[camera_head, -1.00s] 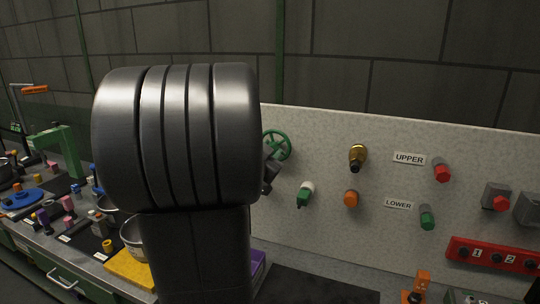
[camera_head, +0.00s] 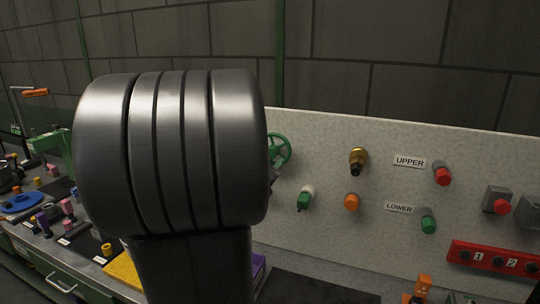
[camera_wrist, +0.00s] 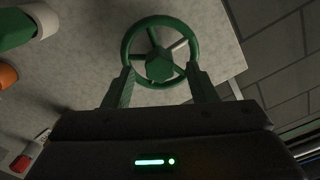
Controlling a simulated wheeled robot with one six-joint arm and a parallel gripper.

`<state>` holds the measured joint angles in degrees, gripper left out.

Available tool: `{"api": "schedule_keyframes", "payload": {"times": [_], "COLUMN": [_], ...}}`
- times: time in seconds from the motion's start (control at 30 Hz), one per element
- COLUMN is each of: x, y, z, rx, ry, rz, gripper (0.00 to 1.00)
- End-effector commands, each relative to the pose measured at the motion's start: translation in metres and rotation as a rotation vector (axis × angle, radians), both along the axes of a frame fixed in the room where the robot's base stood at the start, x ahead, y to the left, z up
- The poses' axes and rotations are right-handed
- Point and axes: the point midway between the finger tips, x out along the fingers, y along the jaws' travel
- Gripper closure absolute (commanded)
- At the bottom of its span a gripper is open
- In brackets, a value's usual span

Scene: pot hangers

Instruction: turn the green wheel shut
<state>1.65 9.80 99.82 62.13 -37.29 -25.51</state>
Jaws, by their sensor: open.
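The green wheel (camera_head: 279,149) is mounted on the pale speckled panel, and my arm covers its left part in the head view. In the wrist view the green wheel (camera_wrist: 160,65) shows whole, with a round rim, spokes and a central hub. My gripper (camera_wrist: 161,76) is open, with its two fingers apart at the lower left and lower right of the rim. The fingertips overlap the rim's edge in the picture; I cannot tell whether they touch it. In the head view my gripper is hidden behind my arm.
A cluttered bench with a yellow block (camera_head: 124,272) lies lower left.

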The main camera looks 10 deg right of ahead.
Motion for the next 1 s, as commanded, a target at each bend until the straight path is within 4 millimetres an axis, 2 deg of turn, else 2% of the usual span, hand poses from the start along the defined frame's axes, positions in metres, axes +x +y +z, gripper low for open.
{"api": "schedule_keyframes", "payload": {"times": [0.3,0.5,0.7,1.0], "x": [-0.056,-0.083,-0.096,-0.097], "y": [0.039,0.057,0.065,0.065], "z": [0.0,0.0,0.0,0.0], "rx": [0.0,0.001,0.001,0.0], "ry": [-0.003,-0.003,-0.001,0.0], "rz": [0.004,0.003,0.001,0.0], "gripper": [0.48,0.48,0.48,0.48]}}
